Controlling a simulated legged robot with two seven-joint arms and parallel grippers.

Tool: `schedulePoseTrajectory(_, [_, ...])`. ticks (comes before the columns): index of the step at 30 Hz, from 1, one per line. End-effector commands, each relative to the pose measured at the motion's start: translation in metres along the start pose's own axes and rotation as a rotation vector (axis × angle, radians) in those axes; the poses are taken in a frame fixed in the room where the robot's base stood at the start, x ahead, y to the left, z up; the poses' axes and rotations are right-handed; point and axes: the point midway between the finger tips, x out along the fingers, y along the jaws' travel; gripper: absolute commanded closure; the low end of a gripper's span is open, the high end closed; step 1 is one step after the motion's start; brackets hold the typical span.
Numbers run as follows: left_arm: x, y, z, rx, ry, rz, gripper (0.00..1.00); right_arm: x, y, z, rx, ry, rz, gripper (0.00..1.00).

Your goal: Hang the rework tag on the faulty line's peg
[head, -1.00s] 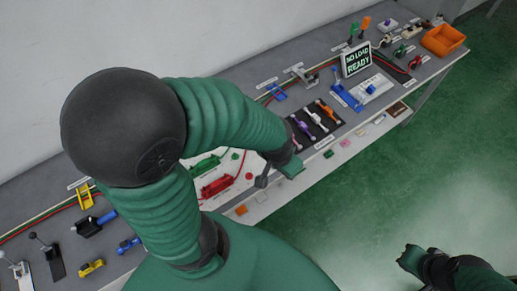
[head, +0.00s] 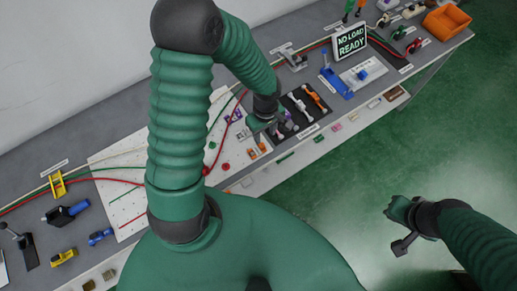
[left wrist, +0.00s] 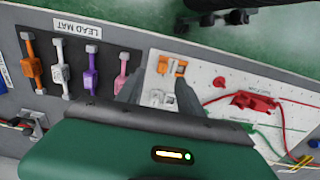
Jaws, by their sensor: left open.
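I cannot tell which item is the rework tag, and no peg can be made out. My left gripper (head: 265,118) is open beside the lead mat. In the left wrist view its two fingers (left wrist: 157,88) spread over the white board (left wrist: 215,95), with a small white piece (left wrist: 157,98) between them and small orange pieces (left wrist: 180,68) just beyond. Whether the fingers touch anything is unclear. My right gripper (head: 402,222) is away from the bench, over the green floor; its jaws are not clear.
The dark lead mat (left wrist: 105,90) bears orange, white, purple and pink leads. A red fixture (left wrist: 240,105) and coloured wires lie on the white board. A "NO LOAD READY" sign (head: 350,42), a blue fixture (head: 335,82) and an orange bin (head: 446,20) stand farther right.

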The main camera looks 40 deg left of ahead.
Motion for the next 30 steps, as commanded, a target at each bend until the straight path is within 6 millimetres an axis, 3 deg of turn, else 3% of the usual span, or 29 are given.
schedulePoseTrajectory(1, [0.013,0.0,0.001,0.001,-0.002,-0.002,0.56,0.003,0.0,0.0,0.0,0.0,0.0,1.0])
schedulePoseTrajectory(8, [0.037,-0.004,-0.002,0.001,0.0,0.0,0.56,0.002,0.0,0.0,0.0,0.001,0.0,1.0])
schedulePoseTrajectory(15, [0.077,-0.007,-0.009,0.002,0.001,0.0,0.56,0.003,0.0,0.0,0.0,0.001,0.0,1.0])
schedulePoseTrajectory(22, [0.08,-0.007,-0.009,0.001,0.002,0.003,0.56,0.003,0.0,0.0,0.0,0.0,0.0,1.0])
schedulePoseTrajectory(30, [0.08,-0.007,-0.009,0.001,0.002,0.002,0.89,0.003,0.0,0.0,0.0,0.0,0.0,1.0])
